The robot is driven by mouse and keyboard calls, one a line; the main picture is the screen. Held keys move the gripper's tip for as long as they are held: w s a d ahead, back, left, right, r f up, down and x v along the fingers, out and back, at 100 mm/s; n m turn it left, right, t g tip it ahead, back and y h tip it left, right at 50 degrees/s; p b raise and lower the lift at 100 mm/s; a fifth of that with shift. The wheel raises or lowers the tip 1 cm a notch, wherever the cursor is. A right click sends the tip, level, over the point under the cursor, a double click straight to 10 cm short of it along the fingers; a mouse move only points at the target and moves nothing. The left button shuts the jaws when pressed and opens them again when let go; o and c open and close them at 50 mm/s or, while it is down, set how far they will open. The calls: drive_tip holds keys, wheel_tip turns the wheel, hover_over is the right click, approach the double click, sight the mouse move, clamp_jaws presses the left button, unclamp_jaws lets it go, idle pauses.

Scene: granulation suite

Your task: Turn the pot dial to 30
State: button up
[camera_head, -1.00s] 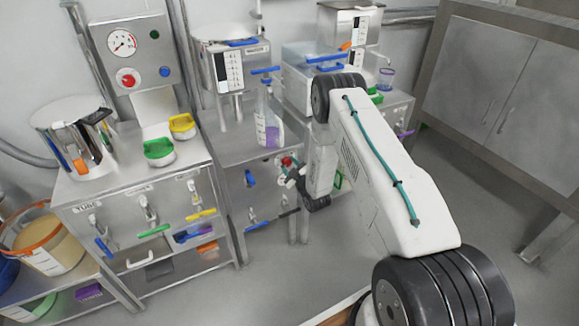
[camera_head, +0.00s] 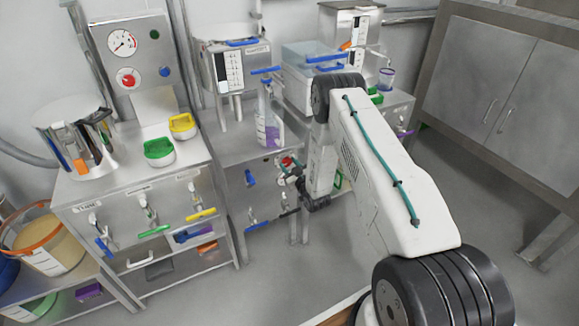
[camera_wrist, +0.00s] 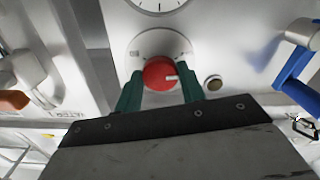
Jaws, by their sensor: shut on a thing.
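The pot dial (camera_wrist: 159,74) is a round red knob with a white mark that points to the right in the wrist view. It sits on a pale round plate on a panel. My gripper (camera_wrist: 160,88) is shut on it, one green finger on each side. In the head view the red dial (camera_head: 287,161) shows small on the front of the middle unit, with my gripper (camera_head: 291,171) at it. The numbers around the dial are too small to read.
A round gauge (camera_wrist: 158,4) is cut off above the dial, and a small brass-coloured button (camera_wrist: 213,83) is right of it. A blue-handled valve (camera_wrist: 293,72) stands farther right.

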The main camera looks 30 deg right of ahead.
drive_tip(key=m, duration=0.6)
drive_tip(key=shift+m, duration=0.3)
idle(0.4)
drive_tip(key=o, duration=1)
drive_tip(key=shift+c, duration=0.2)
drive_tip(key=s, duration=0.8)
